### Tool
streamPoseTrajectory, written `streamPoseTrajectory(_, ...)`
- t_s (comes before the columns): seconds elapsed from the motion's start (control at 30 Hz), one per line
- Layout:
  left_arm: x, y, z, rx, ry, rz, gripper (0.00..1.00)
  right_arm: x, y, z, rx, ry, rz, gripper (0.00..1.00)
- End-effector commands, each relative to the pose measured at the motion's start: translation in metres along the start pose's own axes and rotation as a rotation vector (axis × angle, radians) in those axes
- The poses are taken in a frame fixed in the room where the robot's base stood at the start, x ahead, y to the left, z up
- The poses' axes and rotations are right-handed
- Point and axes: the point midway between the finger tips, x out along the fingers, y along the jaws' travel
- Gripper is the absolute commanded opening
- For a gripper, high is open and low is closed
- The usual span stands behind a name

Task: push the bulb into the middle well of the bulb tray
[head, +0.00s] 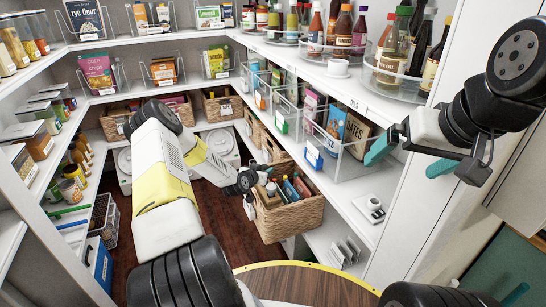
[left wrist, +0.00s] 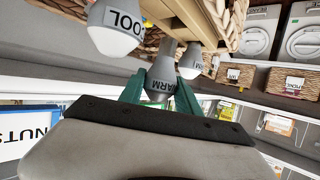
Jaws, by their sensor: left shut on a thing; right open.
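In the left wrist view my left gripper (left wrist: 160,95) has its green fingers closed on a grey bulb (left wrist: 161,72) with a partly hidden "WARM" label. This bulb is between a white-and-grey "COOL" bulb (left wrist: 113,30) on the left and another "WARM" bulb (left wrist: 191,60) on the right. A pale wooden piece (left wrist: 215,22), seemingly the bulb tray, is at the top beside them. The wells are hidden, so I cannot tell how deep the held bulb sits. In the head view my left gripper (head: 250,186) is at the wicker basket. My right gripper (head: 408,155) is open and empty.
My right gripper is close to the white shelf end panel. The wooden floor (head: 208,228) is open.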

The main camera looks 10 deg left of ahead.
Motion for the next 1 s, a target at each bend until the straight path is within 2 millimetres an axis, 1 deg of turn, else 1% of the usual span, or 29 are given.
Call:
streamPoseTrajectory(0.23,0.003,0.0003,0.0075,0.0,0.0,0.0,0.0,0.0,0.0,0.0,0.0,0.0,0.0,1.0)
streamPoseTrajectory(1.0,0.0029,0.0001,0.0076,0.001,0.0,0.0,0.0,0.0,0.0,0.0,0.0,0.0,0.0,1.0)
